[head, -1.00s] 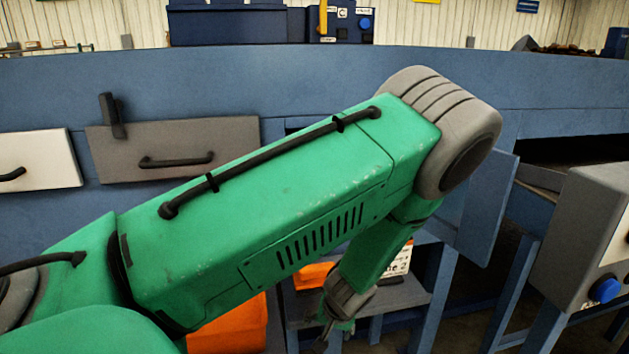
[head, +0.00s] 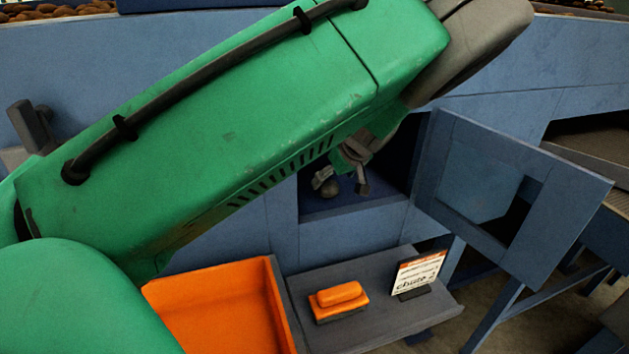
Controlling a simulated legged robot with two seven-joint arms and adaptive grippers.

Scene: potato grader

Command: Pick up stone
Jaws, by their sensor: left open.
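A small grey-brown rounded lump that looks like the stone (head: 329,189) lies on the floor of a dark open compartment (head: 315,208) in the blue machine. My left gripper (head: 345,186) reaches down into this opening from under my green arm. Its fingers are spread apart, one beside the lump at the left and one to its right. I cannot tell whether a finger touches the lump. My arm covers the upper left of the opening. My right gripper is out of view.
A blue door (head: 520,200) with a cut-out stands open right of the compartment. Below are an orange bin (head: 283,305), a grey shelf (head: 375,325), an orange-topped block (head: 340,300) and a "chute 2" sign (head: 418,275). Brown produce (head: 50,10) lies at the top left.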

